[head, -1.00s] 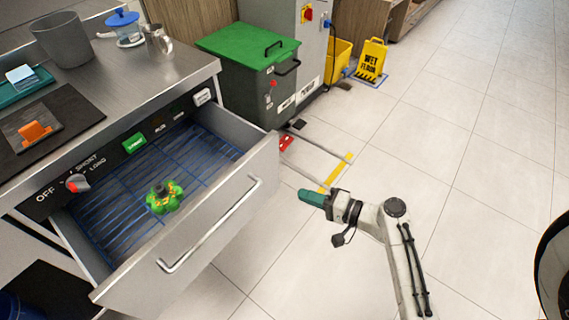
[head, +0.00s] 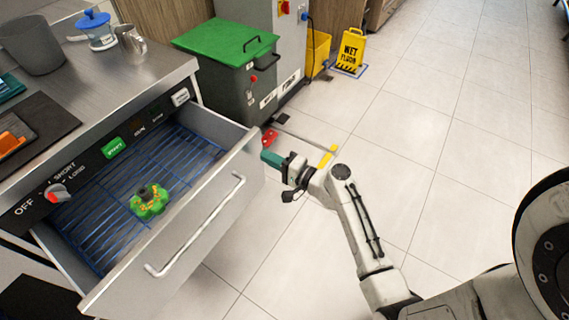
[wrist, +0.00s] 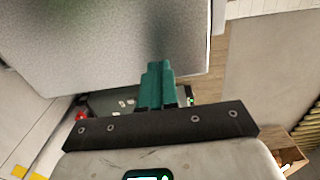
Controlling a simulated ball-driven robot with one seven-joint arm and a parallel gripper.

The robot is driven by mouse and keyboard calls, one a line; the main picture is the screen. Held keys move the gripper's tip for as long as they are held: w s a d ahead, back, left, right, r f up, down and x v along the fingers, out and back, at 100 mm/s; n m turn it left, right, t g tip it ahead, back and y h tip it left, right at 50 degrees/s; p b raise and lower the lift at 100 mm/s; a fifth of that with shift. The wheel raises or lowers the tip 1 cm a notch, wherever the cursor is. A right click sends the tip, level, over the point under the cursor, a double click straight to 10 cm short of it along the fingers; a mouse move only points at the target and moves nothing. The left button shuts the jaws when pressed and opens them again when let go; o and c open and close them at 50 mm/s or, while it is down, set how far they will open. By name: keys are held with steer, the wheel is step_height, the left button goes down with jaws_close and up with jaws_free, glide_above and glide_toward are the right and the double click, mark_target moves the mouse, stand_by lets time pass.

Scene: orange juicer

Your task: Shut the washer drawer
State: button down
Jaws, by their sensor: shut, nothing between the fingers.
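The washer drawer (head: 218,215) is pulled out from under the steel counter, with its front panel and bar handle (head: 200,230) facing the floor on the right. Inside it is a blue wire rack (head: 90,228) with a green, orange-flecked part (head: 149,201) on it. My gripper (head: 271,158) has its teal fingers shut and empty. In the head view it appears just right of the drawer front's far end; whether it touches cannot be told. In the wrist view the closed fingers (wrist: 155,85) point at a large grey panel (wrist: 130,40), likely the drawer front.
The control strip above the drawer has a knob (head: 57,193) and a green start button (head: 113,147). A dark bin with a green lid (head: 225,42) stands beyond the drawer. A yellow wet floor sign (head: 350,48) stands further back.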

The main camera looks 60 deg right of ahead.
steer(key=shift+w, duration=0.95)
steer(key=shift+w, duration=0.3)
steer(key=w+b, duration=1.1)
steer(key=w, duration=1.3)
steer(key=shift+w+f+b, duration=0.1)
steer(key=shift+b, duration=0.2)
steer(key=shift+w, duration=0.35)
steer(key=shift+w+a+r, duration=0.1)
steer(key=shift+w+r, duration=0.05)
steer(key=shift+r, duration=0.15)
steer(key=shift+r, duration=0.1)
